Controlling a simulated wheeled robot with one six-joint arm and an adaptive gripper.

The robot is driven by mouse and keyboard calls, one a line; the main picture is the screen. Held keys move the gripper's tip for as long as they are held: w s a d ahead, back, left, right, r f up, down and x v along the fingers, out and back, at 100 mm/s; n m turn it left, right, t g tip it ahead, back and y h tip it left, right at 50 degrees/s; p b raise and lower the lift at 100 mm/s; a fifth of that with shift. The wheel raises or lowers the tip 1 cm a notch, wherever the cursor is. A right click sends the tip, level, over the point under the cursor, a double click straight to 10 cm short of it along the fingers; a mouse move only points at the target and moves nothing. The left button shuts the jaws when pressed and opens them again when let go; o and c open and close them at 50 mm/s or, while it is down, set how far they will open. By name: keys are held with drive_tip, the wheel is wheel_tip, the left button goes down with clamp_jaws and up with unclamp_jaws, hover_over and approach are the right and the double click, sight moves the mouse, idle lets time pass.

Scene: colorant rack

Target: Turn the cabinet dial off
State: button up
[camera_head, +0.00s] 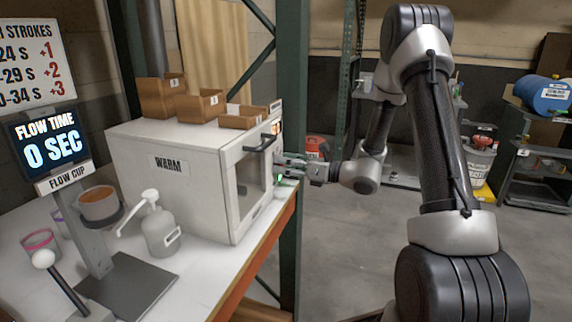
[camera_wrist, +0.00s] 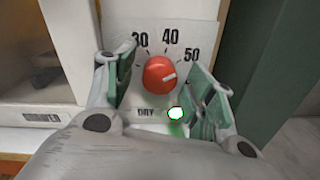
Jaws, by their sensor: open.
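The white cabinet (camera_head: 180,185) labelled WARM stands on the bench in the head view, with a door window and dark handle on its right face. In the wrist view, the red dial (camera_wrist: 159,74) sits on a white panel marked 30, 40 and 50. Its pale pointer line aims up and right, between 40 and 50. A green light (camera_wrist: 176,113) glows below it, beside partly hidden lettering. My gripper (camera_wrist: 165,88) is open, with one finger at each side of the dial. In the head view my gripper (camera_head: 290,165) is at the panel, where the dial is hidden.
Wooden bins (camera_head: 198,104) sit on the cabinet top. A green post (camera_head: 292,60) stands close behind the panel. A pump bottle (camera_head: 160,230), a flow cup stand (camera_head: 95,235) and a display (camera_head: 47,142) are on the bench. Open floor lies to the right.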

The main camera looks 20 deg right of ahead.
drive_tip(key=c, duration=1.1)
drive_tip(key=shift+o, duration=0.2)
